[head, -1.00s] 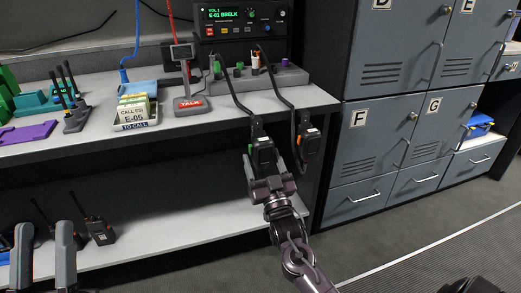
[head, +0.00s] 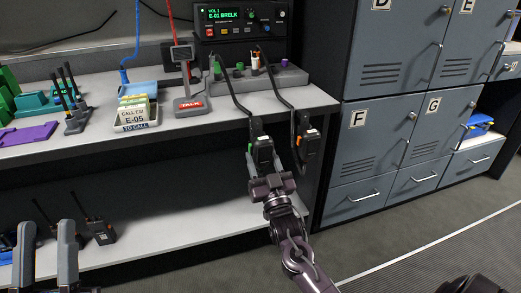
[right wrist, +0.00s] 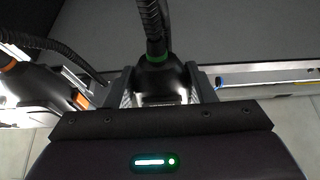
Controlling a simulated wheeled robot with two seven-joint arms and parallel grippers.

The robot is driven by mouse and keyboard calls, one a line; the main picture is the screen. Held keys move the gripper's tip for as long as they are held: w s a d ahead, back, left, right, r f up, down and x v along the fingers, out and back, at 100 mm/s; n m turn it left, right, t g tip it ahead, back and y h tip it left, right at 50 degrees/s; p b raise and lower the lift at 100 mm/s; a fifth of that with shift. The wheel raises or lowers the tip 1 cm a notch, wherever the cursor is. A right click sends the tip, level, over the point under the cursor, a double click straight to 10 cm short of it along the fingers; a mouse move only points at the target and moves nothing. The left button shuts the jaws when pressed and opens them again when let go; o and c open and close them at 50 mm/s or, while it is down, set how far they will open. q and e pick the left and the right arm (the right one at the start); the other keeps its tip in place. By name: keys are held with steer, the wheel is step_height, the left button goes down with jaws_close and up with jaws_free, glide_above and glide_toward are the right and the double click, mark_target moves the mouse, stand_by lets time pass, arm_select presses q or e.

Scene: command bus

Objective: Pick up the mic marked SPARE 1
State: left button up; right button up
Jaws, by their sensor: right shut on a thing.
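Two black hand mics hang on coiled cords over the front edge of the counter. The left mic (head: 263,150) has a green ring at its cord in the right wrist view (right wrist: 160,75). My right gripper (head: 264,172) is shut on this mic, with one finger on each side of it. The right mic (head: 310,143) has orange marks and hangs just beside it, apart from the gripper; it also shows in the right wrist view (right wrist: 38,88). I cannot read SPARE 1 on either mic. My left gripper (head: 45,250) is open and empty at the lower left.
The counter above holds a radio unit (head: 240,17), a TALK desk mic (head: 188,90) and a card tray (head: 137,126). Handheld radios (head: 98,229) stand on the lower shelf. Grey lockers (head: 378,140) rise at right. The floor in front is clear.

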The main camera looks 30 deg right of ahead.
mark_target(265, 152)
steer(key=shift+r+p, duration=1.75)
steer(key=shift+r, duration=0.5)
steer(key=shift+s, duration=0.1)
steer(key=shift+s+a+p, duration=0.2)
steer(key=shift+s+p, duration=0.35)
steer(key=shift+p, duration=0.05)
steer(key=s+p, duration=0.1)
steer(key=s+a+p, duration=0.1)
steer(key=s, duration=0.1)
steer(key=s+p, duration=0.1)
steer(key=s, duration=0.1)
steer(key=shift+s+a+r, duration=0.15)
steer(key=shift+s+r, duration=0.1)
steer(key=shift+r, duration=0.1)
